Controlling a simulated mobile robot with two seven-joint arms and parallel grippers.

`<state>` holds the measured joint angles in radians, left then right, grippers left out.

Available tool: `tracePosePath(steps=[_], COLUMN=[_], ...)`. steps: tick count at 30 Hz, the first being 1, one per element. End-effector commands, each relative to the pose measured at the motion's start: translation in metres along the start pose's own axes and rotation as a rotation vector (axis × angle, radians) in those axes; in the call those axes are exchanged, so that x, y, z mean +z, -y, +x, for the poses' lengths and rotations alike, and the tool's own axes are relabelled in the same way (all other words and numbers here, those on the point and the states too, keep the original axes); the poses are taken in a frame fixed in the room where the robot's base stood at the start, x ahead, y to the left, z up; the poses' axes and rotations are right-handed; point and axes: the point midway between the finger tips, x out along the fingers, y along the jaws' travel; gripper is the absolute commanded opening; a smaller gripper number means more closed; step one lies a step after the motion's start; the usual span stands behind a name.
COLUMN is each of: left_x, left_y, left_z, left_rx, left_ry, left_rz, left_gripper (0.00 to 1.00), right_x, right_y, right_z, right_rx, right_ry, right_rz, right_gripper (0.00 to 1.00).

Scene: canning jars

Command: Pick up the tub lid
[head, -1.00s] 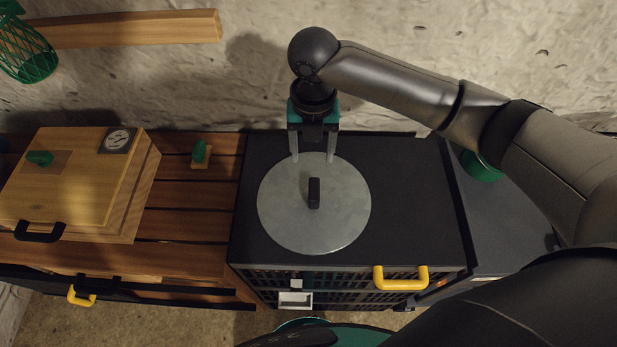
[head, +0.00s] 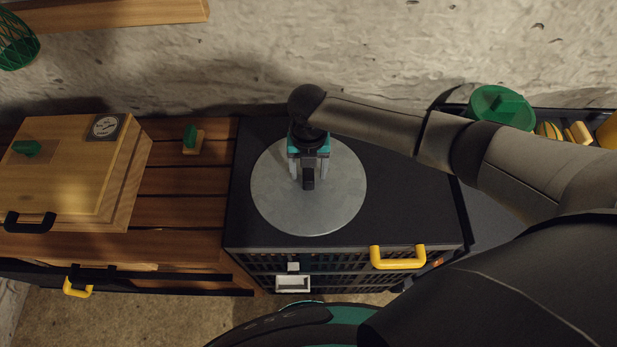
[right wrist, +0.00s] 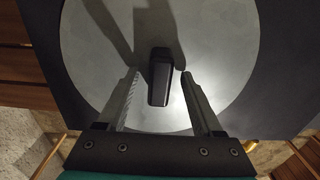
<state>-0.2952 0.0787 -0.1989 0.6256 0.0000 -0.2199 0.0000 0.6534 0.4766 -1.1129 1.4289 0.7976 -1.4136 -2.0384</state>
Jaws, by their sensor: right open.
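The tub lid (head: 340,200) is a round grey metal disc with a black upright handle (head: 308,180). It lies flat on top of a black cabinet. My right gripper (head: 309,176) is over the lid at its handle, coming from the wall side. In the right wrist view the lid (right wrist: 225,50) fills most of the picture. There the handle (right wrist: 160,82) stands between the two open fingers of the right gripper (right wrist: 160,75), with a gap on each side. My left gripper is not in view.
The black cabinet (head: 410,190) has a yellow handle (head: 398,257) on its front. A wooden box (head: 70,170) with a black handle stands left on a slatted wooden bench (head: 180,210). A small green-topped piece (head: 191,137) stands between them. A green lid (head: 501,105) is at the back right.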

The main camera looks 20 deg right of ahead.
Motion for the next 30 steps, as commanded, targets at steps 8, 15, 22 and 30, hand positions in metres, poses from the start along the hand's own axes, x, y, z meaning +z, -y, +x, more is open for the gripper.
tracePosePath(steps=[8,15,22,30], left_x=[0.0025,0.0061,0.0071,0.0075], left_y=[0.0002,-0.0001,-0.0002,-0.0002], left_z=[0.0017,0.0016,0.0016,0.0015], left_rx=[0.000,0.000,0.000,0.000], left_ry=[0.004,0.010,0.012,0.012], left_rz=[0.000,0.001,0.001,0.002], left_gripper=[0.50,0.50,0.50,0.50], right_x=[0.0000,0.0000,0.0002,0.0003], right_y=[0.0002,0.0001,0.0002,0.0003], right_z=[0.0104,0.0100,0.0098,0.0098], right_rx=[-0.001,0.000,0.000,-0.001], right_ry=[0.001,0.001,0.001,0.001], right_rz=[-0.002,-0.001,-0.001,-0.001], right_gripper=[0.68,0.49,0.24,0.00])
